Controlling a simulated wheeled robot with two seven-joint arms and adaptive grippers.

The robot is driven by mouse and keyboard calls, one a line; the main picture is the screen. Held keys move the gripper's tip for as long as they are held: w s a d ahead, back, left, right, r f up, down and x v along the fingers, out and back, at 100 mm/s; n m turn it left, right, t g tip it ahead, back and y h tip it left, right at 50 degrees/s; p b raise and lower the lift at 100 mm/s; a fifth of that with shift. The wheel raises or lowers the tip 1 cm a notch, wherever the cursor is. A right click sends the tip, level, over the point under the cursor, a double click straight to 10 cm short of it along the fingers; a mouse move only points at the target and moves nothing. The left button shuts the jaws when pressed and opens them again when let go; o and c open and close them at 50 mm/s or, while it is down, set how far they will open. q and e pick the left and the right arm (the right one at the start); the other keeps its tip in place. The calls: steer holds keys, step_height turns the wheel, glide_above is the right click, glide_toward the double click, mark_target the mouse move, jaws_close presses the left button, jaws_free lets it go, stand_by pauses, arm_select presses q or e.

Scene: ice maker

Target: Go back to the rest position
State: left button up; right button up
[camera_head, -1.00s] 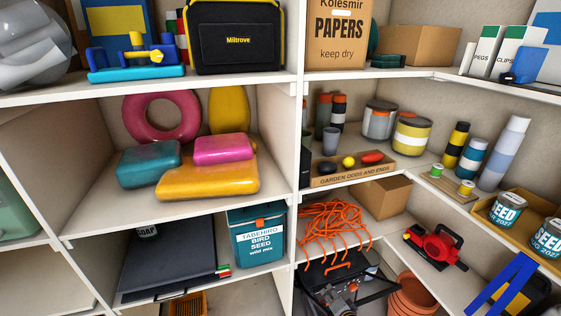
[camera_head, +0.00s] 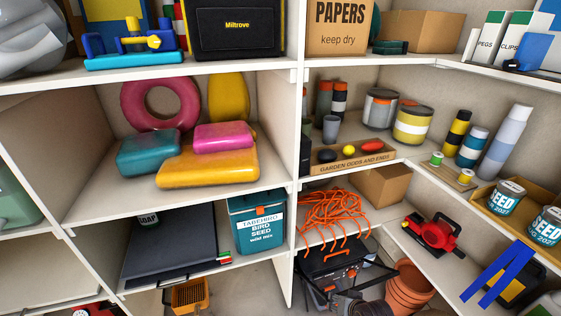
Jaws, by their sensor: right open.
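My right gripper (camera_head: 348,291) shows low in the picture, just right of centre. It is dark and partly cut by the bottom edge. It is open, and I see nothing held in it. It appears in front of a dark case (camera_head: 325,261) under the orange hooks (camera_head: 335,218), and the clutter there makes its outline hard to read. My left gripper is not in view.
White shelves surround the view. A teal bird seed box (camera_head: 256,222) stands left of the divider (camera_head: 297,150). Terracotta pots (camera_head: 408,287) and a red tool (camera_head: 432,235) are close on the right. An orange crate (camera_head: 189,296) is at lower left.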

steer(key=s+d+r+n+g+h, duration=0.1)
steer(key=s+d+r+n+g, duration=0.25)
steer(key=s+r, duration=0.8)
steer(key=s+f+n, duration=0.1)
steer(key=s+f, duration=0.2)
steer(key=f, duration=3)
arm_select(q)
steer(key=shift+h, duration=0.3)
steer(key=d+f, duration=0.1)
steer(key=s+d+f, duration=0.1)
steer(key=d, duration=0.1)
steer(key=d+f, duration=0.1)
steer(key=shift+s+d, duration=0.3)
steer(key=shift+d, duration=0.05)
arm_select(e)
steer(key=s+d+f+g, duration=0.2)
steer(key=s+d+f, duration=0.1)
steer(key=s+f, duration=1.8)
steer(key=shift+s+d, duration=0.2)
steer(key=shift+s, duration=0.7)
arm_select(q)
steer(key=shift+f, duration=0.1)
arm_select(e)
steer(key=shift+w+r, duration=0.1)
steer(key=shift+w, duration=0.05)
